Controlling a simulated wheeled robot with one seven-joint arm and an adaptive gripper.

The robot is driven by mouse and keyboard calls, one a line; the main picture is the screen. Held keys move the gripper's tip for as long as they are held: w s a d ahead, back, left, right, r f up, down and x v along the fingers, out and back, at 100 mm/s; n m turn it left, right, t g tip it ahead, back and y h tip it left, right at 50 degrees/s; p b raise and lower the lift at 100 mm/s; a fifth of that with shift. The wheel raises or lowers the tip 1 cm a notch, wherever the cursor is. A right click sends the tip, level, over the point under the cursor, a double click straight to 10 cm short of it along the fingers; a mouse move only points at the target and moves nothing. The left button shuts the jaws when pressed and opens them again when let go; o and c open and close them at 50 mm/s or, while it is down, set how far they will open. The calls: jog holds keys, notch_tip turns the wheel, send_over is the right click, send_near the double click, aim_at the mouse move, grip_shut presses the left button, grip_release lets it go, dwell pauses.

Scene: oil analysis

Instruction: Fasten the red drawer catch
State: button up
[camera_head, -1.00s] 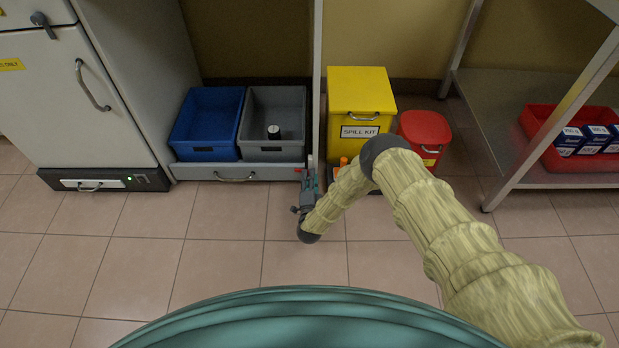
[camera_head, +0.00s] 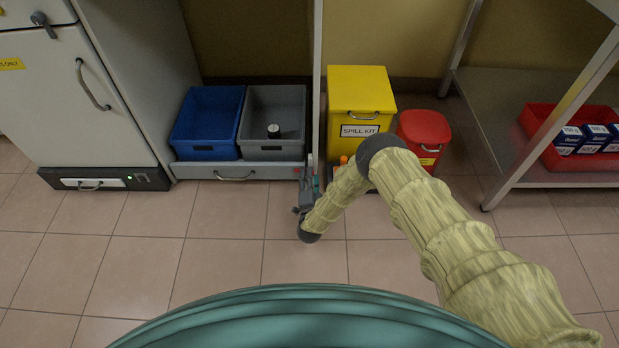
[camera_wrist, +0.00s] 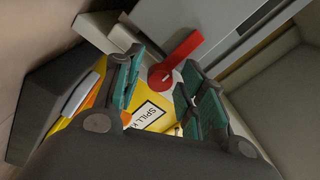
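The red catch (camera_wrist: 176,60) is a flat red lever on a round pivot, set against a grey metal face in the wrist view. It lies tilted, its wide end toward the upper right. My gripper (camera_wrist: 161,66) is open, its two teal fingers apart, with the catch showing in the gap near the fingertips. I cannot tell whether a finger touches it. In the head view my gripper (camera_head: 308,172) is low at the right end of the grey drawer (camera_head: 200,172), which has a bar handle.
A blue bin (camera_head: 208,148) and a grey bin (camera_head: 262,150) stand above the drawer front. A yellow spill kit box (camera_head: 355,92) and a red lidded bin (camera_head: 424,130) stand right of my gripper. A metal post (camera_head: 317,70) rises close by. The tiled floor in front is clear.

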dwell(0.3)
jog(key=s, duration=1.2)
jog(key=shift+f, duration=0.2)
jog(key=shift+d, duration=0.1)
